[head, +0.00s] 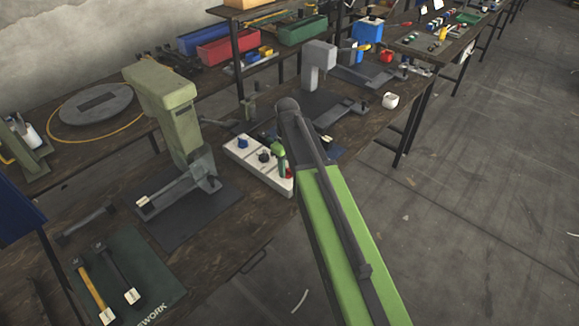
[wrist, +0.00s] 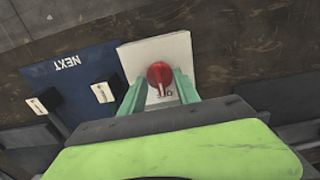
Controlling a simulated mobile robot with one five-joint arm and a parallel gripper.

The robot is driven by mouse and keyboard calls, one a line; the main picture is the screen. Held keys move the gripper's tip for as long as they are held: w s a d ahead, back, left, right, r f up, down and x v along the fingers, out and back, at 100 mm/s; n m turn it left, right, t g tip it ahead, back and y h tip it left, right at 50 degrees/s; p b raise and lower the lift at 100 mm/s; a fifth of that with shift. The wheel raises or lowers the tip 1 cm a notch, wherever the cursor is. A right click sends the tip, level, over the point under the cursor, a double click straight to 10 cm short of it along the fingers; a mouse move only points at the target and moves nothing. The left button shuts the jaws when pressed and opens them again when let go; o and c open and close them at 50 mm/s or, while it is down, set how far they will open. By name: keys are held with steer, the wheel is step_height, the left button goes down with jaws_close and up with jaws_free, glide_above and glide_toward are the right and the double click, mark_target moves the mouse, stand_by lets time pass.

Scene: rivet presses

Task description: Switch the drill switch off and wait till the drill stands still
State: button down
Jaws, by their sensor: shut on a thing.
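A white switch panel (head: 260,166) lies on the workbench and carries a blue knob (head: 243,141), a dark knob (head: 264,156) and a red knob (head: 289,173). In the wrist view the red knob (wrist: 160,72) stands on the white panel (wrist: 178,47) between the two green fingers of my gripper (wrist: 161,78). My gripper is shut on this red knob. A small marking shows at the knob's near side, too small to read surely. No thing is plainly recognizable as the drill, so its motion cannot be told.
A pale green press (head: 178,105) stands left of the panel, and a grey press (head: 318,62) stands behind it. A blue mat marked NEXT (wrist: 62,68) lies beside the panel with dark tagged pieces (wrist: 103,92). A white cup (head: 390,100) stands near the bench's right edge.

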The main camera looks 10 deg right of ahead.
steer(key=shift+s+d, duration=0.1)
steer(key=c, duration=0.9)
jaws_free()
step_height(320, 180, up, 18)
steer(key=p, duration=1.7)
steer(key=shift+f, duration=0.25)
